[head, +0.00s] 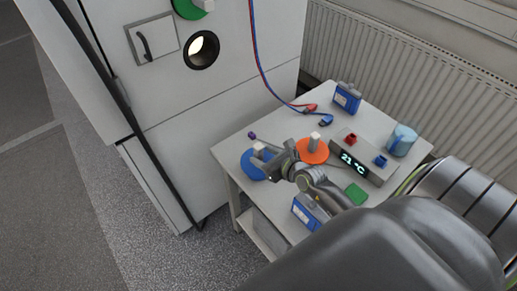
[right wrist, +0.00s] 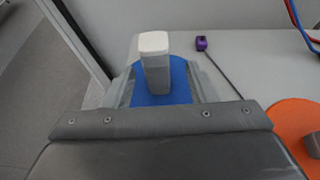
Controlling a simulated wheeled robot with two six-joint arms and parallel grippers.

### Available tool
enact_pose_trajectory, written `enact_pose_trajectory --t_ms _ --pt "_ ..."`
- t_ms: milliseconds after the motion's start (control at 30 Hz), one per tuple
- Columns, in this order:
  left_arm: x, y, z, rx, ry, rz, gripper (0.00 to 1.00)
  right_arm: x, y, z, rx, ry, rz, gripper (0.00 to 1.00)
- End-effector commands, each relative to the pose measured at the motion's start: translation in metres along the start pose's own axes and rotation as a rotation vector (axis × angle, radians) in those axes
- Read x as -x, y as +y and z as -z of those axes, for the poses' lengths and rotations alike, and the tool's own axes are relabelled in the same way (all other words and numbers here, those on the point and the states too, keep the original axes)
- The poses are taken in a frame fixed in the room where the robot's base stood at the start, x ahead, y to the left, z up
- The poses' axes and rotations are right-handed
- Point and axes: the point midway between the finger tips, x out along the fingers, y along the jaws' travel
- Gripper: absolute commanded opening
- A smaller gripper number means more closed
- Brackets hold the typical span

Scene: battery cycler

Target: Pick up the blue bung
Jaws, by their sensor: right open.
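The blue bung (head: 252,168), a blue disc with an upright pale block handle, lies at the left end of the small white table. My right gripper (head: 263,156) is over it and hides part of the disc. In the right wrist view the bung's handle (right wrist: 156,65) stands between the two open fingers (right wrist: 160,85), with a gap visible on each side. The blue disc lies below and behind the handle. My left gripper is not in view.
An orange bung (head: 313,152) lies just right of my gripper. A purple object (head: 252,135) is behind the blue bung. A temperature display box (head: 362,163), blue cup (head: 401,140) and battery pack (head: 346,98) stand farther right. The white cabinet (head: 215,95) has a round opening.

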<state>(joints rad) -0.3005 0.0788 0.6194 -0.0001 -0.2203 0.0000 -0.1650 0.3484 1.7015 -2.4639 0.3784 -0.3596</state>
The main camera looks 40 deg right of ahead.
Motion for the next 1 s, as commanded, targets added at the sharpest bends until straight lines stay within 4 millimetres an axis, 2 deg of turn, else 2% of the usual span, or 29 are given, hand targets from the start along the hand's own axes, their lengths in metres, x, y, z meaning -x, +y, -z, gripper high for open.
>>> enact_pose_trajectory --t_ms 300,633,1000 --pt "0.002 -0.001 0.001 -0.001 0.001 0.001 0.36 -0.041 0.003 -0.004 -0.003 -0.001 0.000 0.51" --pt "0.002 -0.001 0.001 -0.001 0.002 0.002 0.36 -0.045 0.003 -0.003 -0.001 0.000 0.000 0.51" --pt "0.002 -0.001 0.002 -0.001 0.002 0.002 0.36 -0.045 0.003 -0.004 -0.001 -0.001 0.000 0.03"
